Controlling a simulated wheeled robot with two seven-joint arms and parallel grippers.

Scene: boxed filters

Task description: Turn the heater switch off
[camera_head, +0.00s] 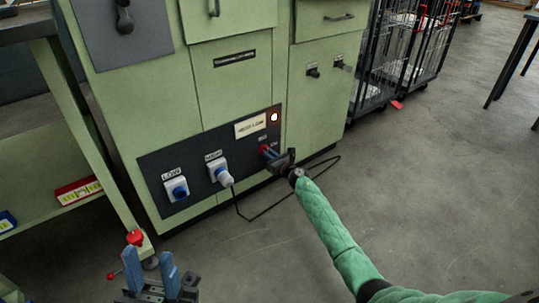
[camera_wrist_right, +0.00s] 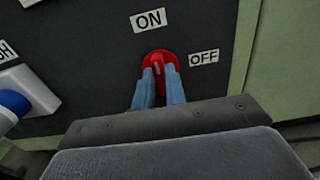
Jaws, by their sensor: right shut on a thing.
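The red heater switch (camera_wrist_right: 159,63) is a round knob on the dark control panel, with an "ON" label (camera_wrist_right: 149,20) above it and an "OFF" label (camera_wrist_right: 204,57) to its right. Its raised grip points up, slightly tilted, toward "ON" in the right wrist view. My right gripper (camera_wrist_right: 160,75) has its two blue fingers shut on the knob's grip. In the head view the right gripper (camera_head: 274,156) reaches the switch (camera_head: 264,149) at the panel's right end. My left gripper (camera_head: 151,270) is open and empty at the bottom left, its blue fingers apart.
The green cabinet (camera_head: 235,85) carries the dark panel (camera_head: 150,168) with a lit lamp (camera_head: 274,117) above the switch. Two white sockets with plugs (camera_head: 176,189) sit left of it. A black cable (camera_head: 262,212) lies on the floor. Wire cages (camera_head: 405,50) stand behind right.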

